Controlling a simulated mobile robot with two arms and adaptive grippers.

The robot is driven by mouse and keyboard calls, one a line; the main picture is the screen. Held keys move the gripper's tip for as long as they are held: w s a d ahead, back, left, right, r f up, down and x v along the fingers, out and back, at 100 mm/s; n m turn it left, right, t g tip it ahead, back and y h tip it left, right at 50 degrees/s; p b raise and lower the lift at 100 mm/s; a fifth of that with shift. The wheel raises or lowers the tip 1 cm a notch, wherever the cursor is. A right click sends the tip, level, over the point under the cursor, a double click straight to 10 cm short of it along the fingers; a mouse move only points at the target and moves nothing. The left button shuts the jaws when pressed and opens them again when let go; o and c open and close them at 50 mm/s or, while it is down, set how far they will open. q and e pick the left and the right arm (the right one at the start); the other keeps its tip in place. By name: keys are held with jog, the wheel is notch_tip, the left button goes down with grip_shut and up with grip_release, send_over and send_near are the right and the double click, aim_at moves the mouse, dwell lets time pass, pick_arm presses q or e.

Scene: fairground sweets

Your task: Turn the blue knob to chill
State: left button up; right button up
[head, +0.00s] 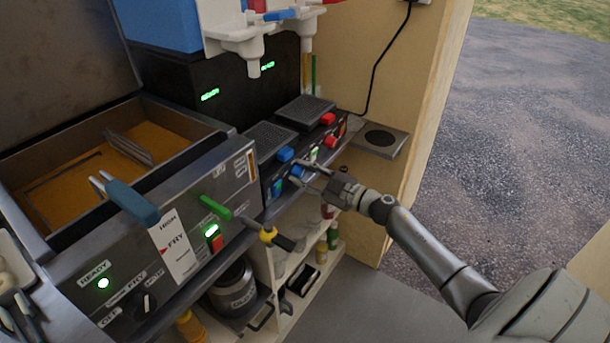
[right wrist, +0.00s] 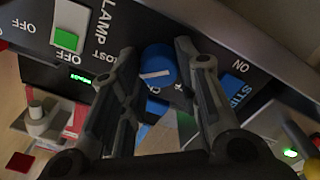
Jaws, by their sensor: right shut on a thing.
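The blue knob (right wrist: 158,66) shows in the right wrist view between my right gripper's two fingers. It is round, and its white pointer line lies nearly level in that picture. In the head view the knob (head: 297,171) is small and partly covered by the fingers. My right gripper (head: 305,174) is shut on the knob at the front of the dark slush machine panel; its fingers (right wrist: 157,52) show large in the wrist view. I cannot read a chill mark; the knob's surroundings are partly hidden by the fingers. My left gripper is not in view.
A green switch (right wrist: 66,40) is beside the knob. The fryer (head: 170,240), with a blue-handled basket (head: 132,201) and green lever (head: 216,202), stands left. A shelf with bottles (head: 321,252) is below.

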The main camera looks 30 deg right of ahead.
jog(key=n+b, duration=0.1)
jog(key=n, duration=0.3)
jog(key=shift+f, duration=0.15)
jog(key=n+b, duration=0.2)
jog(key=n, duration=0.4)
jog(key=shift+a+n, duration=0.1)
jog(key=shift+n, duration=0.2)
dwell(0.3)
jog(key=o, duration=1)
jog(key=v, duration=1.2)
